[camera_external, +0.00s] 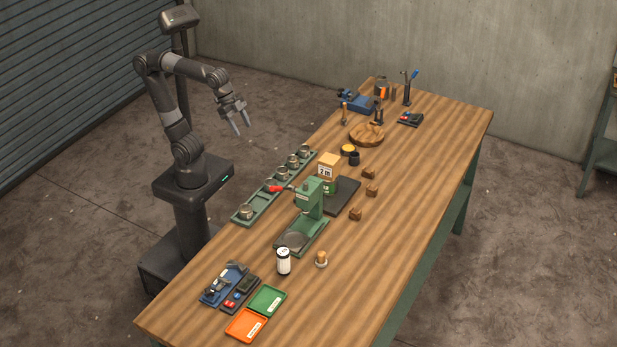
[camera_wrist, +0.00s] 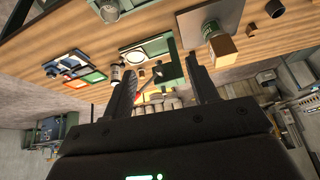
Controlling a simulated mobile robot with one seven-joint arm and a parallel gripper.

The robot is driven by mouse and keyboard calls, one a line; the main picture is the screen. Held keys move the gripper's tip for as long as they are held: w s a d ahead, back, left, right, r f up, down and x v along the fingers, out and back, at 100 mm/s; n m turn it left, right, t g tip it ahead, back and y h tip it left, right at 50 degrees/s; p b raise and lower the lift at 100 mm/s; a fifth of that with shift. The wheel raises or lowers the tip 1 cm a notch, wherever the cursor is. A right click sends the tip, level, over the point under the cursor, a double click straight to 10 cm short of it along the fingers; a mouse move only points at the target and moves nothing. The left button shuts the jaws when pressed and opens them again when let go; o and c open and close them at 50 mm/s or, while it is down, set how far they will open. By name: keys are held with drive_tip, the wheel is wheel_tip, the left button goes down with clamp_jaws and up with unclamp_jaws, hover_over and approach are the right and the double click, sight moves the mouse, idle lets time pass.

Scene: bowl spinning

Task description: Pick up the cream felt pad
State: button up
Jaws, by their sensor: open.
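I cannot make out a cream felt pad for certain in either view.
On the workbench (camera_external: 400,215) stand a green press (camera_external: 310,205), a white jar (camera_external: 283,262), a long green tray (camera_external: 262,205) with several metal cups, a cream-and-orange box (camera_external: 327,166), and green (camera_external: 266,301) and orange (camera_external: 246,325) trays. The bench's right side is mostly clear.

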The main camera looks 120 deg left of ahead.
drive_tip(key=w+d+r+m, duration=0.1)
drive_tip(key=w+d+r, duration=0.15)
drive_tip(key=w, duration=0.55)
drive_tip(key=w+d+r+m, duration=0.1)
drive_tip(key=w+d+r, duration=0.15)
drive_tip(key=w, duration=0.55)
drive_tip(key=m+g+h, duration=0.1)
drive_tip(key=m+h, duration=0.1)
hover_over(322, 254)
drive_tip(key=s+a, duration=0.2)
drive_tip(key=s, duration=0.2)
wheel_tip(322, 254, down, 11)
drive_tip(key=s+x, duration=0.1)
drive_tip(key=x, duration=0.6)
drive_tip(key=s+a+f+x, duration=0.1)
drive_tip(key=s+x, duration=0.1)
drive_tip(key=x, duration=0.6)
drive_tip(key=s+a+f+x, duration=0.1)
drive_tip(key=x, duration=0.7)
drive_tip(key=shift+s+f, duration=0.2)
drive_tip(key=shift+s, duration=0.15)
drive_tip(key=c, duration=1)
